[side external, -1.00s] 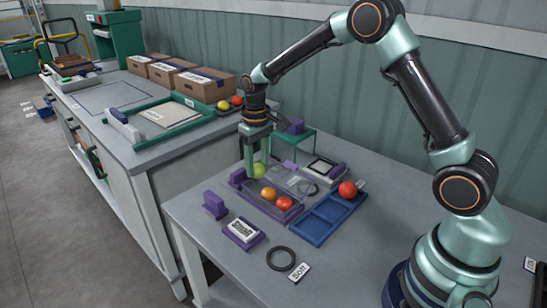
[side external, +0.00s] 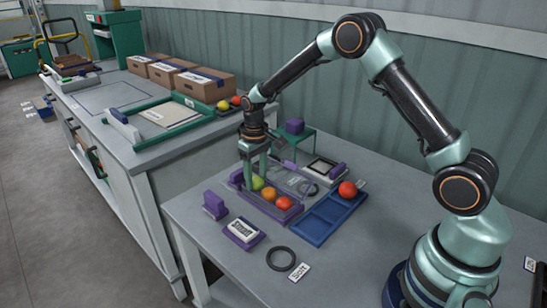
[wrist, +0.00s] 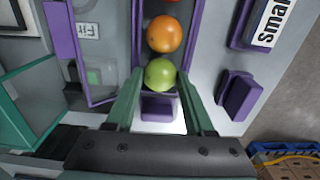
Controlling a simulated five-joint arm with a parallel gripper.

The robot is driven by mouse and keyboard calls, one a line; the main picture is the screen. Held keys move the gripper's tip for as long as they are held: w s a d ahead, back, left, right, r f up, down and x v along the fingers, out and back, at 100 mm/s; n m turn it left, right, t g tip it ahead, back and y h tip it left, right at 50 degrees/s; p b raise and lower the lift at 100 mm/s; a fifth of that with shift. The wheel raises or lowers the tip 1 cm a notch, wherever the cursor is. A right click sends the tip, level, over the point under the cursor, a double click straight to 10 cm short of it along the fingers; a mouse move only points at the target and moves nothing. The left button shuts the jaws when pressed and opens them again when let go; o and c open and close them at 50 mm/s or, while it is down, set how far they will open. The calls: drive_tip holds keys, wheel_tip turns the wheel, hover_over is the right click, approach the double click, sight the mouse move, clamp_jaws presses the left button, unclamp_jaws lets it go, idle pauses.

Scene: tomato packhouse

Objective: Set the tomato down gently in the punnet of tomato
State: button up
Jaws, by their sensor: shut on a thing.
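The green tomato (side external: 257,183) is between the two fingers of my gripper (side external: 255,178), at the far left end of the clear punnet in its purple holder (side external: 291,217). An orange tomato and a red tomato (side external: 283,203) lie in the same punnet, in a row with it. In the wrist view my gripper (wrist: 160,82) is shut on the green tomato (wrist: 160,75), which is close to or touching the orange tomato (wrist: 165,34). The purple side rim (wrist: 193,45) runs beside them. Whether the green tomato touches the punnet floor is hidden.
A blue compartment tray (side external: 327,217) stands right of the punnet, with a red tomato (side external: 347,189) at its far corner. A black ring (side external: 281,259), a labelled purple-edged block (side external: 243,233) and a purple stand (side external: 215,205) lie in front and left. A small green stand (side external: 297,141) is behind.

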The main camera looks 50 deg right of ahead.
idle(0.3)
drive_tip(key=o, duration=1)
drive_tip(key=shift+s+f, duration=0.1)
drive_tip(key=shift+c, duration=0.2)
drive_tip(key=c, duration=0.3)
drive_tip(key=shift+r, duration=3.6)
